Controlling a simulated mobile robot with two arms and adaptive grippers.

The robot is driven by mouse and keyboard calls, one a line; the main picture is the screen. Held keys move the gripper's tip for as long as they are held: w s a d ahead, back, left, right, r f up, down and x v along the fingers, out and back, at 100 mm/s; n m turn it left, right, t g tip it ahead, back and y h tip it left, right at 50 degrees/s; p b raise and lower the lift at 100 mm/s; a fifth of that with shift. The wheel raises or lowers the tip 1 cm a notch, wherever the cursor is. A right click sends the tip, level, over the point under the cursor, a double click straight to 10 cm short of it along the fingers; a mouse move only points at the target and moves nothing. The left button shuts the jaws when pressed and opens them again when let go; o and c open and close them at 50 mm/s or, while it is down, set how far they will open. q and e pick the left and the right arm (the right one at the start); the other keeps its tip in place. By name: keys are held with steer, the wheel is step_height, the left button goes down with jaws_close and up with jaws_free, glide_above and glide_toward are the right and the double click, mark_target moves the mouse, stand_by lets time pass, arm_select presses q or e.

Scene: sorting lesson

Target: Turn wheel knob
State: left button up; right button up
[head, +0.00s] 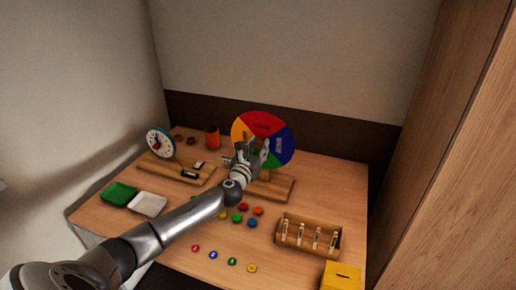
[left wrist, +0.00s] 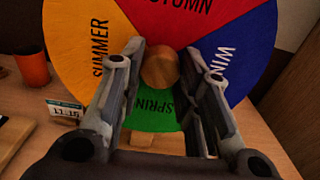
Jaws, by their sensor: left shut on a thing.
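The season wheel (head: 262,123) stands upright on a wooden base (head: 283,187) towards the back of the table. In the left wrist view the wheel (left wrist: 80,30) shows red AUTUMN at the top, orange SUMMER at left, blue WINTER at right and green SPRING at the bottom. A round wooden knob (left wrist: 160,67) sits at its middle. My left gripper (head: 250,151) is at the wheel's front, with its fingers (left wrist: 162,62) on either side of the knob, shut on it. In the head view the gripper hides the knob and the wheel's lower part. My right gripper is not in view.
A toy clock (head: 160,142) and an orange cup (head: 212,137) stand at back left. Green (head: 118,193) and white (head: 147,204) trays lie at left. Several coloured discs lie under and beside my arm. A wooden rack (head: 308,234) and yellow box (head: 341,276) stand at right.

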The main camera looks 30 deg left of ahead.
arm_select(q)
steer(key=shift+n, duration=0.3)
